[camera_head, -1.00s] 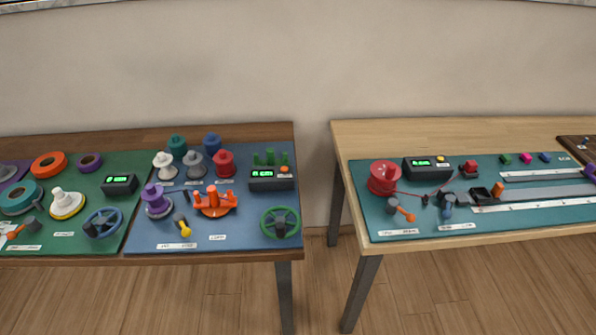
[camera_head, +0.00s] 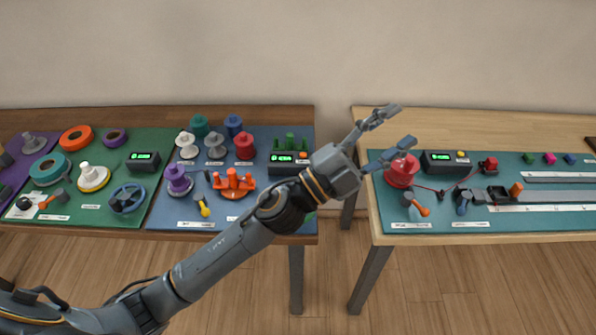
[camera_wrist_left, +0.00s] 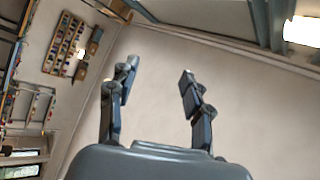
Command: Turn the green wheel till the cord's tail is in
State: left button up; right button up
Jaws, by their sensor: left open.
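The green wheel (camera_head: 309,216) on the blue mat of the left table is almost wholly hidden behind my left arm; only a green sliver shows in the head view. My left gripper (camera_head: 397,128) is open and empty, up and to the right of the wheel, across the gap between the tables. Its fingers also show spread in the left wrist view (camera_wrist_left: 158,72), with bare wall behind them. An orange braiding piece (camera_head: 233,182) and a purple spool (camera_head: 179,180) sit on the same mat. I cannot make out the cord's tail. My right gripper is out of view.
A display box (camera_head: 289,162) stands behind the wheel, close to my forearm. On the right table, a red drum (camera_head: 402,171) lies just below my lower finger, with a red cord running from it. A blue wheel (camera_head: 127,198) is on the green mat.

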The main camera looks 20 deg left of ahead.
pick_arm(q)
jog(key=s+d+f+m+g+h, duration=0.1)
jog(key=s+d+m+g+h, duration=0.35)
jog(key=m+g, duration=0.75)
notch_tip(320, 180, down, 11)
jog(key=s+m+g+y, duration=0.2)
jog(key=m+g+y, duration=0.35)
jog(key=y, duration=0.45)
jog(key=w+a+f+t+y, duration=0.1)
jog(key=w+a+f+y, duration=0.2)
jog(key=a, duration=0.4)
jog(key=w+a+t+y, duration=0.1)
jog(key=w+a+y, duration=0.1)
jog(key=a+y, duration=0.4)
jog(key=w+a+f+y, duration=0.2)
jog(key=w+a+y, duration=0.1)
jog(key=a, duration=0.5)
notch_tip(320, 180, down, 13)
jog(key=p, duration=0.3)
jog(key=shift+d+f, duration=0.1)
jog(key=shift+f, duration=0.1)
grip_shut()
